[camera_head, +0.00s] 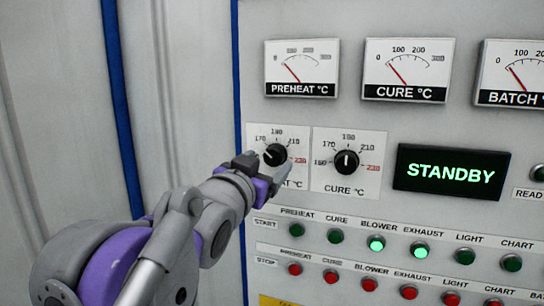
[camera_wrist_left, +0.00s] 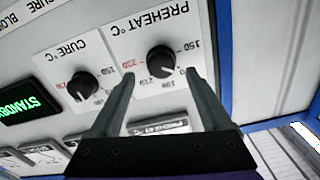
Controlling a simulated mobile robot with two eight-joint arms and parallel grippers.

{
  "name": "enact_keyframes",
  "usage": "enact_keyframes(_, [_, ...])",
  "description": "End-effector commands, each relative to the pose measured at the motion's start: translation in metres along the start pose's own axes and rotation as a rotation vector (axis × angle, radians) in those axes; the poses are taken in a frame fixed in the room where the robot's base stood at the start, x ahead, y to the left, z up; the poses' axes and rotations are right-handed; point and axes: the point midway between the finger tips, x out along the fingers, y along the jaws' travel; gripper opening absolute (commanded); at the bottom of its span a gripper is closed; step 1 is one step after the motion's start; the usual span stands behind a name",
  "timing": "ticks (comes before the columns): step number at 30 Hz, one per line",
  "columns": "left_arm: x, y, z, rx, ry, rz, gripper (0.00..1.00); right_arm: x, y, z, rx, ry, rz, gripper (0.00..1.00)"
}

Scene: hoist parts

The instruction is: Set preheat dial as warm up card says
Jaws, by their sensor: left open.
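The black preheat dial (camera_head: 275,154) is on the left of the panel; its white mark seems to point to the upper left, but I cannot read the exact number. My left gripper (camera_head: 265,172) is just in front of it, hiding part of its label. In the left wrist view, the open fingers (camera_wrist_left: 162,74) are spread either side of the preheat dial (camera_wrist_left: 161,60), with gaps between them and the knob. No warm up card can be read. My right gripper is not in view.
The cure dial (camera_head: 346,162) is close on the right, its mark near 180. Gauges (camera_head: 301,68) run above. A screen (camera_head: 451,172) reads STANDBY. Green start buttons (camera_head: 335,236) and red stop buttons (camera_head: 331,276) lie below. A white sheet (camera_wrist_left: 305,133), unreadable, shows at the wrist view's right edge.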

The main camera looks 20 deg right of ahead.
Motion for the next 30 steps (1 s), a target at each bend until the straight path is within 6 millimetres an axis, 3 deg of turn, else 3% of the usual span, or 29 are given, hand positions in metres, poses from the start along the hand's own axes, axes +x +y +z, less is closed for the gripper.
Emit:
enact_keyframes(7, [0.032,0.000,0.000,-0.001,0.000,0.000,0.81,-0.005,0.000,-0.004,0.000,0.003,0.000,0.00])
enact_keyframes(18, [0.038,0.000,0.001,-0.001,-0.001,-0.001,0.81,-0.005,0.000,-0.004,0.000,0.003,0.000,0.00])
enact_keyframes(30, [0.038,0.000,0.001,-0.001,-0.001,-0.001,0.11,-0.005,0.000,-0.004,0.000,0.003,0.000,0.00])
